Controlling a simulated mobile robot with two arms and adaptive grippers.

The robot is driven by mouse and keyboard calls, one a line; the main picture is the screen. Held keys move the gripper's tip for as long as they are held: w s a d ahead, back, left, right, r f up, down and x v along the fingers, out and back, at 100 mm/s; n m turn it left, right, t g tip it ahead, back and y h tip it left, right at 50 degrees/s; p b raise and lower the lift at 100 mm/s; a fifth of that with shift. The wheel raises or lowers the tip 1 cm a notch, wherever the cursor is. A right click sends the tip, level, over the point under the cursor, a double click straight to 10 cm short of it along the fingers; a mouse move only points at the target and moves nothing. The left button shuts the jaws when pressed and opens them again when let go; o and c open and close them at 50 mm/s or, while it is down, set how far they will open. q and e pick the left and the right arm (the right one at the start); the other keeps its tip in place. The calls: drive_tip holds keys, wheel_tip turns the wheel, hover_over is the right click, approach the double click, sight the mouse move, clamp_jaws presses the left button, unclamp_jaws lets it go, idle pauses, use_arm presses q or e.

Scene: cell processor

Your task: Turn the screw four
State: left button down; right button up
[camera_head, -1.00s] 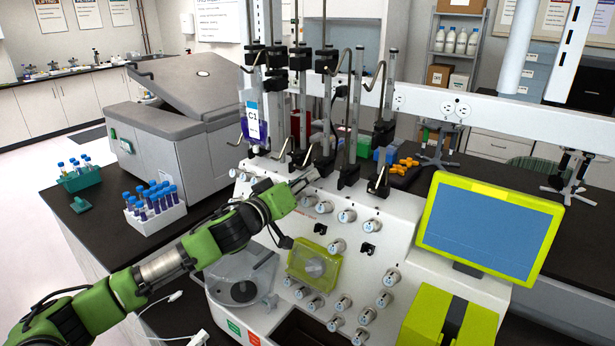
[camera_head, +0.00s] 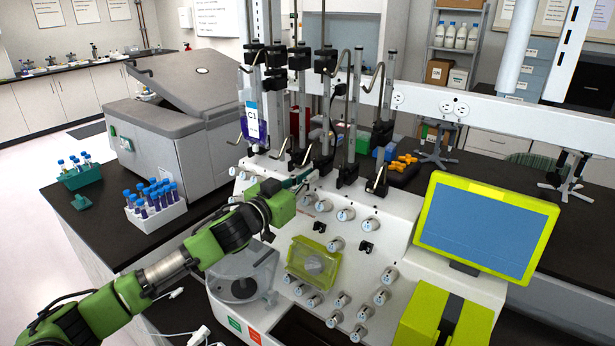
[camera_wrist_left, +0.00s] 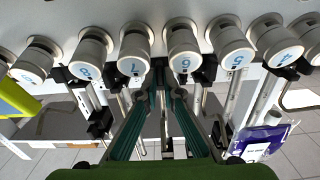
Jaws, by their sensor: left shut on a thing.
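The screws are white round knobs with blue labels on the sloping front of the white cell processor (camera_head: 377,245). One visible screw knob (camera_head: 345,214) is right of my left gripper in the head view. My left gripper (camera_head: 306,179) is at the upper left of the panel, by the top row of knobs, and its body hides part of that row. In the left wrist view its two teal fingers (camera_wrist_left: 160,92) come together below the middle knobs (camera_wrist_left: 135,45) and (camera_wrist_left: 183,45).
Upright metal posts with black clamps (camera_head: 322,150) stand right behind the top row. A green-framed monitor (camera_head: 487,225) is on the right. A clear yellow-green cover (camera_head: 313,262) is below the gripper. A white tube rack (camera_head: 158,215) stands on the left.

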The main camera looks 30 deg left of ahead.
idle(0.4)
use_arm(q)
drive_tip(key=c, duration=2.5)
unclamp_jaws()
drive_tip(key=shift+s, duration=0.1)
drive_tip(key=shift+s+a, duration=0.3)
drive_tip(key=shift+s, duration=1.65)
drive_tip(key=shift+s+a, duration=0.25)
drive_tip(key=shift+s, duration=1.7)
drive_tip(key=shift+s+a, duration=0.3)
drive_tip(key=shift+s, duration=1.65)
